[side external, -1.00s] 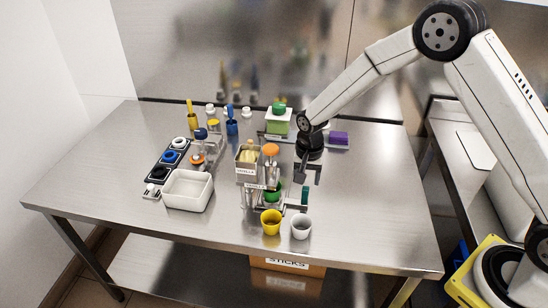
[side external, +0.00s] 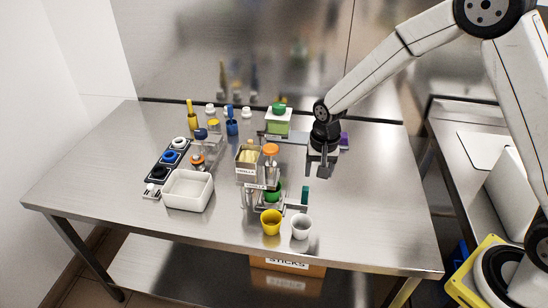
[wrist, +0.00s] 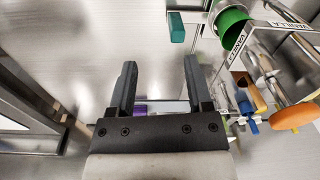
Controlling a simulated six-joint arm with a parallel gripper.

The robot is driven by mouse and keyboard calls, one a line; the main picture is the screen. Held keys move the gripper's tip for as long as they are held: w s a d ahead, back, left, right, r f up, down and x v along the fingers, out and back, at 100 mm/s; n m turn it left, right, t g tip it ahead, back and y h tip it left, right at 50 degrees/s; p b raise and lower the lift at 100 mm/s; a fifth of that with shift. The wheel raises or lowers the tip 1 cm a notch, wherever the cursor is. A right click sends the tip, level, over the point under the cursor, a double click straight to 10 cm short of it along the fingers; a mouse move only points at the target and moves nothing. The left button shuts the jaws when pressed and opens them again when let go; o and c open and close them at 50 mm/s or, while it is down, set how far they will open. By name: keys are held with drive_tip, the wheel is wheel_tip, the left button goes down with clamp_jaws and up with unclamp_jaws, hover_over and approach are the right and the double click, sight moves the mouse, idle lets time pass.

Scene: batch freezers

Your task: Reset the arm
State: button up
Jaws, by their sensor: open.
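My gripper (side external: 318,172) is above the right part of the steel table (side external: 375,205) in the side external view, pointing down. In the wrist view the two dark fingers of my gripper (wrist: 159,80) are apart with nothing held between them. A purple block (side external: 344,139) is partly hidden behind my wrist.
Left of my gripper stands a rack with an orange knob (side external: 271,150) and a bin of sticks (side external: 247,158). A yellow cup (side external: 271,222) and a white cup (side external: 301,227) stand at the front. A green-lidded container (side external: 278,121) stands behind. The table's right side is clear.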

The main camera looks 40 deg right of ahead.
drive_tip(key=s+d+r+n+t, duration=0.1)
drive_tip(key=s+r+n, duration=0.2)
drive_tip(key=s, duration=0.5)
drive_tip(key=s+d+r+n+t, duration=0.1)
drive_tip(key=s+d+r+n, duration=0.1)
drive_tip(key=s, duration=0.6)
drive_tip(key=shift+s+d+r+n, duration=0.15)
drive_tip(key=shift+d+r+n, duration=0.1)
drive_tip(key=shift+r+n, duration=0.75)
drive_tip(key=shift+f, duration=0.15)
